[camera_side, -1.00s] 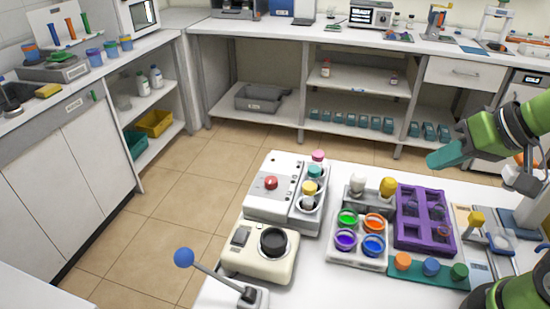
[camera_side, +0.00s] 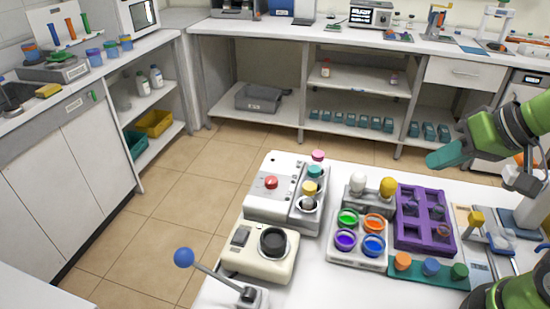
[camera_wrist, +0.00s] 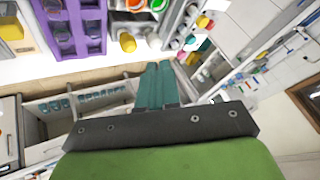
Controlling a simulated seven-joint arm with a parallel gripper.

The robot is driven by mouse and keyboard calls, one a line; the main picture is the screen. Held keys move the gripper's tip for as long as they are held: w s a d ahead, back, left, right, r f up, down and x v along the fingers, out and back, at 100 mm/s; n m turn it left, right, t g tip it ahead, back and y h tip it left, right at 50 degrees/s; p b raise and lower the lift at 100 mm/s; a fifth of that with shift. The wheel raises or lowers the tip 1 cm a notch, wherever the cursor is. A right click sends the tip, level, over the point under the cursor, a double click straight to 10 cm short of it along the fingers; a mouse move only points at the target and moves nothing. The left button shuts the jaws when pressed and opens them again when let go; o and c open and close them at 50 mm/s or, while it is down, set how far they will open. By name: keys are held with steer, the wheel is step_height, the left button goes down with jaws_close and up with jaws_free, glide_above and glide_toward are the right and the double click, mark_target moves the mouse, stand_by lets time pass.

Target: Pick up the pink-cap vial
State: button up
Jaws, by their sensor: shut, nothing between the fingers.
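The pink-cap vial (camera_side: 318,156) stands at the back end of a grey rack on the right side of a white device, in the side view. Only its pink cap shows clearly; its body is largely hidden. My gripper (camera_side: 430,162) is at the upper right, raised above the table and well to the right of the vial. Its teal fingers are together and empty, also in the wrist view (camera_wrist: 158,68).
A purple rack (camera_side: 427,245), a tray of coloured cups (camera_side: 347,257), a white bulb-shaped top (camera_side: 358,182) and a yellow one (camera_side: 388,186) stand right of the vial's rack. A cream device (camera_side: 250,262) and a blue-knobbed lever (camera_side: 184,257) are in front.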

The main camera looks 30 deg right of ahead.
steer(key=o, duration=1)
steer(key=shift+o, duration=0.2)
steer(key=shift+f, duration=0.1)
steer(key=n+g+h, duration=0.2)
steer(key=g, duration=0.4)
glide_toward(318, 154)
steer(key=f, duration=0.5)
steer(key=shift+w+a+f, duration=0.1)
steer(key=shift+w+f, duration=0.2)
steer(key=shift+w, duration=0.05)
steer(key=shift+w+d+f, duration=0.1)
steer(key=shift+w+f, duration=0.05)
steer(key=shift+f, duration=1.45)
steer(key=shift+w+d+f, duration=0.1)
steer(key=shift+w+f, duration=0.05)
steer(key=shift+f, duration=1.45)
